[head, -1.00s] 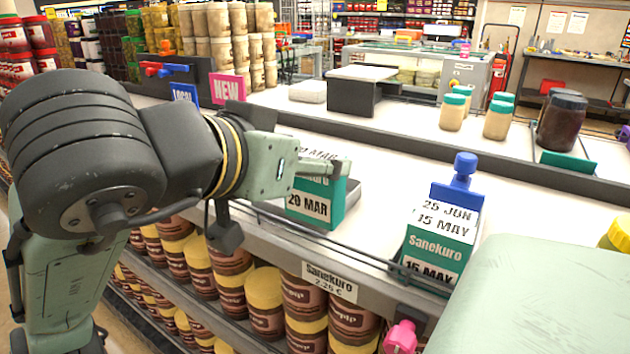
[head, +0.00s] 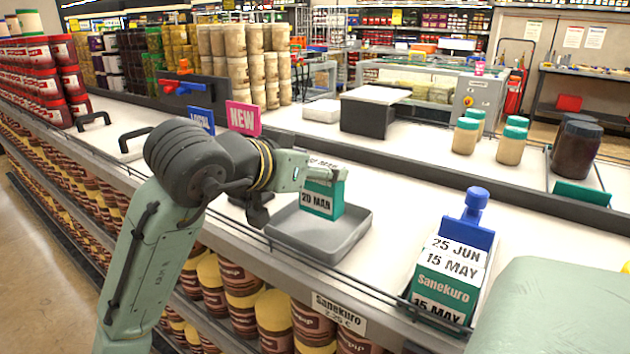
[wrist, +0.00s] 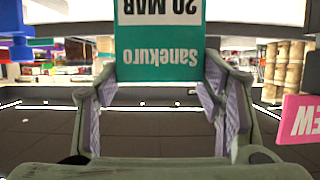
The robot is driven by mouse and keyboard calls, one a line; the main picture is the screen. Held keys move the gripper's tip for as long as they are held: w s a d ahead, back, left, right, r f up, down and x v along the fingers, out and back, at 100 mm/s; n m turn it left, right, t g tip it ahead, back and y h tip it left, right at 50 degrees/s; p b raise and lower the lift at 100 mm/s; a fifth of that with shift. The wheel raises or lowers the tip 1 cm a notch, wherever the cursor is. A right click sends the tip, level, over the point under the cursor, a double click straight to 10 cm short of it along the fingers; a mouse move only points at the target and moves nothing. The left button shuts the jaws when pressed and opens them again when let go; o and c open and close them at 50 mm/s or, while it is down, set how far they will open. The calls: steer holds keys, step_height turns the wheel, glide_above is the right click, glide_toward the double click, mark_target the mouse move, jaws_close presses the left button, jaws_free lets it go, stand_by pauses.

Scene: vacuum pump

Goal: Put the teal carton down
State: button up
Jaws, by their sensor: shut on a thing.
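The teal carton (head: 322,200) has a white band reading "20 MAR" and stands roughly upright over the back part of a grey tray (head: 310,250). I cannot tell whether its base touches the tray floor. My gripper (head: 324,172) is shut on its upper part, coming from the left. In the wrist view the same carton (wrist: 158,62) sits between the two pads of my gripper (wrist: 158,88), with its print upside down; its far end is cut off by the picture's top edge.
To the right, another teal Sanekuro carton (head: 446,275) stands in a holder with a blue pusher (head: 473,215). A pink "NEW" sign (head: 243,118) and a blue sign (head: 201,121) stand behind my arm. White shelf surface lies bare between the tray and that holder.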

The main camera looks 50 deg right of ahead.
mark_target(316, 187)
steer(key=shift+f+p, duration=0.3)
steer(key=shift+f, duration=1.45)
steer(key=shift+f, duration=0.2)
steer(key=o, duration=1.1)
steer(key=shift+r, duration=0.15)
